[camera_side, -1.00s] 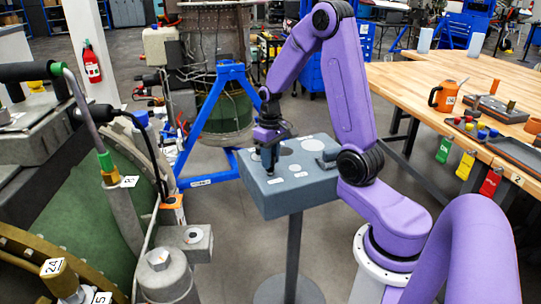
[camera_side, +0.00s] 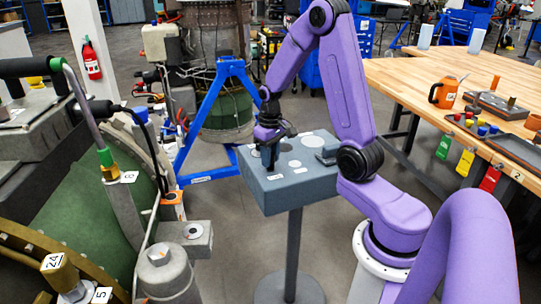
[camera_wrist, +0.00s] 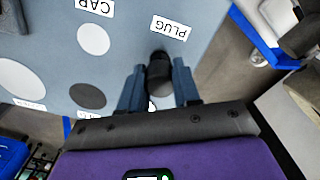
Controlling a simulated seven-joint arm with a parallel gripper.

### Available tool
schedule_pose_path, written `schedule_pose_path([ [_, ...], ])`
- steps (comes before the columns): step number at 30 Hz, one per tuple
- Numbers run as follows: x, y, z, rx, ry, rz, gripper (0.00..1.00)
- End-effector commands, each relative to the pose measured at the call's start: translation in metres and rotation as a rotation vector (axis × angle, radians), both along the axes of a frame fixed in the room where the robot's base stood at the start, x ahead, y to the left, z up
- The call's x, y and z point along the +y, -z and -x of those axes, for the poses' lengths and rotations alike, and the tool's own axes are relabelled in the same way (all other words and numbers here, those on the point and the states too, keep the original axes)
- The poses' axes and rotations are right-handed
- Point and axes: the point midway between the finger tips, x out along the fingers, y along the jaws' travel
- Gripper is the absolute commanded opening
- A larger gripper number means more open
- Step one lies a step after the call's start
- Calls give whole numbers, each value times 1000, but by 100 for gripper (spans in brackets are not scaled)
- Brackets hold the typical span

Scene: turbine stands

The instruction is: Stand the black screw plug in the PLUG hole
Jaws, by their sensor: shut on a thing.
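The black screw plug (camera_wrist: 159,75) is between the two fingers of my gripper (camera_wrist: 157,88) in the wrist view. My gripper is shut on it. The plug's far end lies beside the PLUG label (camera_wrist: 169,28) on the grey block's top. The PLUG hole is not clearly visible; the plug and fingers cover that spot. I cannot tell whether the plug's lower end is in the hole or just above it. In the side view my gripper (camera_side: 270,163) points down at the near left part of the grey block (camera_side: 290,197), close to its top.
The block's top also has a CAP label (camera_wrist: 95,6), white discs (camera_wrist: 93,39) and a dark grey disc (camera_wrist: 88,96). A blue frame (camera_side: 212,120) stands behind left. Green turbine casing (camera_side: 110,215) is at left. A wooden bench (camera_side: 470,75) is at right.

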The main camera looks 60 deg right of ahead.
Motion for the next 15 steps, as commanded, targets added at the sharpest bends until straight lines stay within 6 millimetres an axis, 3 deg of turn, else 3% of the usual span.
schedule_pose_path([
  [12,1,7,3,12,2,-4,0],
  [13,1,8,4,13,2,-4,38],
  [15,1,7,3,12,2,-4,60],
])
